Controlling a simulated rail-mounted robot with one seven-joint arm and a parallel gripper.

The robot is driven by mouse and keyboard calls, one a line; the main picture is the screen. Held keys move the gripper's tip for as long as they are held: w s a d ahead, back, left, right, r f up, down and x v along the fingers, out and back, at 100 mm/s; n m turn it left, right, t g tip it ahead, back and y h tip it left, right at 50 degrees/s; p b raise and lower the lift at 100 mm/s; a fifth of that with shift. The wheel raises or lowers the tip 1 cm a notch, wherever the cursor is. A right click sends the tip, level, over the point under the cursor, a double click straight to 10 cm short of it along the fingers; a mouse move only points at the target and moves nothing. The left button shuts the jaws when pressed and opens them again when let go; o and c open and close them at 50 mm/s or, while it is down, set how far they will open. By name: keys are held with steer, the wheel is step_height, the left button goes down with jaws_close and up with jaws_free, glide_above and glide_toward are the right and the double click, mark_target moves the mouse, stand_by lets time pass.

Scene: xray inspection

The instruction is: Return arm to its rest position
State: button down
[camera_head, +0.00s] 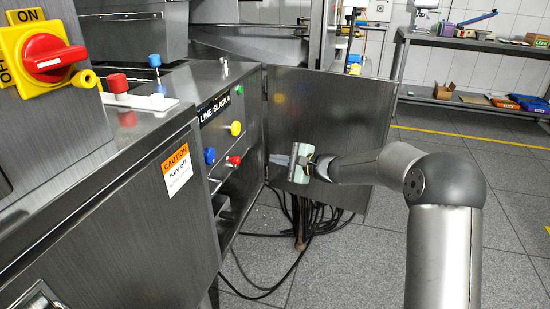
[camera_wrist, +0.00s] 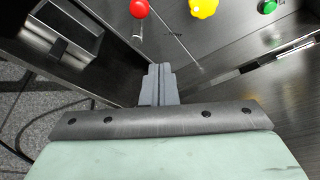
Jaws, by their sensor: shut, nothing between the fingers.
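My gripper (camera_head: 273,159) is in front of the open metal cabinet door (camera_head: 372,130), with its fingers pointing left toward the control panel (camera_head: 222,126). In the wrist view its grey fingers (camera_wrist: 160,72) are together, with nothing between them. My arm reaches in from the lower right and is bent at the elbow. The panel carries a yellow knob (camera_head: 236,128), a red knob (camera_head: 234,160), a blue knob (camera_head: 210,156) and a green button (camera_head: 239,90). The fingertips are apart from the red knob in the head view.
Dark cables (camera_head: 290,225) hang below the door and lie on the tiled floor. A red switch (camera_head: 52,58) on a yellow plate is at upper left. A shelf table (camera_head: 465,44) stands at the back right. Floor between it and my arm looks clear.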

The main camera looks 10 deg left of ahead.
steer(key=s+d+r+n+g+h+p, duration=0.35)
steer(key=s+r+n+p, duration=0.25)
steer(key=s+r+p, duration=0.85)
steer(key=s+d+r+n+g+h+p, duration=0.1)
steer(key=s+d+r+n+h+p, duration=0.1)
steer(key=s+d+p, duration=0.4)
steer(key=s+d+r+n+g+h+p, duration=0.1)
steer(key=s+d+r+h+p, duration=0.4)
steer(key=s, duration=0.8)
steer(key=s+d+r+n+g+h+p, duration=0.1)
steer(key=s+d+r+n+h+p, duration=0.2)
steer(key=s, duration=0.7)
steer(key=d+r+p, duration=0.2)
steer(key=d+p, duration=0.2)
steer(key=d, duration=0.1)
steer(key=shift+s+d+h, duration=0.3)
steer(key=shift+d+h, duration=0.05)
steer(key=shift+d, duration=0.05)
